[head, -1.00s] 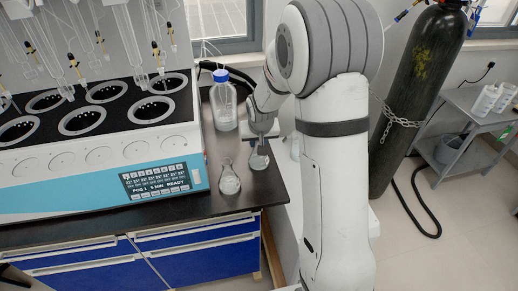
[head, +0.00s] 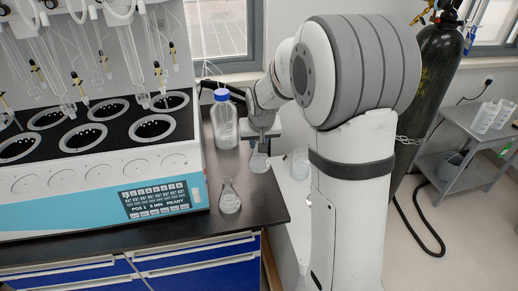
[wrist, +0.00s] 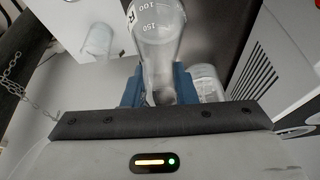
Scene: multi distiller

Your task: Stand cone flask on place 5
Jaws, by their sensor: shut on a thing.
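My gripper (head: 263,132) is shut on a clear cone flask (head: 260,161) near the right end of the dark bench. In the wrist view its blue fingers (wrist: 158,88) clasp the neck of this flask (wrist: 160,35), which has white graduations. I cannot tell whether its base touches the bench. A second cone flask (head: 229,198) stands on the bench to the left and nearer. The distiller (head: 95,185) stands at the left, with two rows of ringed black wells (head: 153,128) under hanging glassware. I cannot read which well is place 5.
A blue-capped bottle (head: 224,122) stands just left of my gripper and also shows in the wrist view (wrist: 207,82). A clear beaker (head: 300,164) is right of the bench. A gas cylinder (head: 440,75) and a grey cart (head: 465,172) stand further right.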

